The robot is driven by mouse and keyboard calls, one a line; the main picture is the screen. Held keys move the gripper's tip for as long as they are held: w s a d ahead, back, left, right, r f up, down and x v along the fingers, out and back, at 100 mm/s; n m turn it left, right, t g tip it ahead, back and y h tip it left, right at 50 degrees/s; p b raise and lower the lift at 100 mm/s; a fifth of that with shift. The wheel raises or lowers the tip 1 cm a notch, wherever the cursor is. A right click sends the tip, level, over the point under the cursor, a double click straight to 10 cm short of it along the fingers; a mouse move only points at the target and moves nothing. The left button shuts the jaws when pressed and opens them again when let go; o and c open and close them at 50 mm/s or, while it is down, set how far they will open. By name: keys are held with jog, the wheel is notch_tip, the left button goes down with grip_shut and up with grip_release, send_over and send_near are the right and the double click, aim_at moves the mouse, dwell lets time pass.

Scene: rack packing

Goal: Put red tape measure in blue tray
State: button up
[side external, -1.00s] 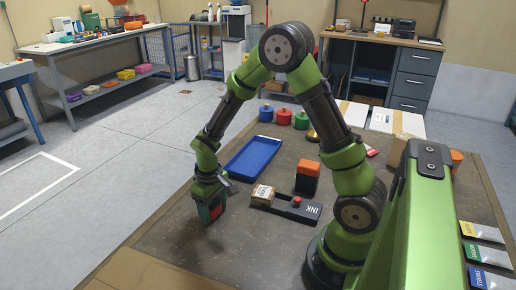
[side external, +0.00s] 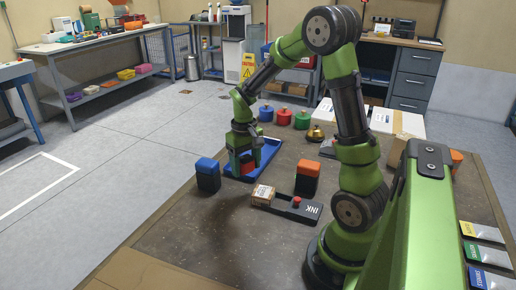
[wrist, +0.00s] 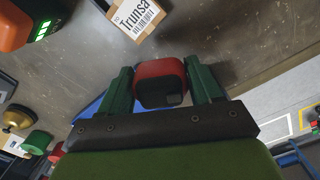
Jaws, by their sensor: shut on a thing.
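My gripper (side external: 244,166) is shut on the red tape measure (side external: 246,157), holding it at the left part of the blue tray (side external: 268,153). In the wrist view the red tape measure (wrist: 160,72) sits between the two green fingers of my gripper (wrist: 160,88), its dark part facing the camera. A strip of the blue tray (wrist: 94,106) shows behind the left finger. I cannot tell whether the tape measure touches the tray floor. My gripper hides part of the tray.
A blue-topped black block (side external: 207,176) stands just left of the tray. Blue, red and green lidded pots (side external: 284,117) stand behind.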

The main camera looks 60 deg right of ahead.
jog(key=s+d+m, duration=0.1)
jog(key=s+d, duration=0.1)
jog(key=d, duration=0.1)
jog(key=s+d+f+m, duration=0.1)
jog(key=s+d, duration=0.1)
jog(key=s+d+f+m, duration=0.1)
jog(key=s+d, duration=0.1)
jog(key=d, duration=0.1)
jog(key=shift+d+f, duration=0.1)
jog(key=shift+d, duration=0.2)
jog(key=w+d, duration=0.3)
jog(key=w, duration=0.1)
jog(key=w+d+f, duration=0.1)
jog(key=w+d, duration=0.7)
jog(key=shift+f, duration=2.05)
jog(key=shift+f, duration=0.15)
jog(key=o, duration=1.2)
jog(key=shift+a, duration=0.1)
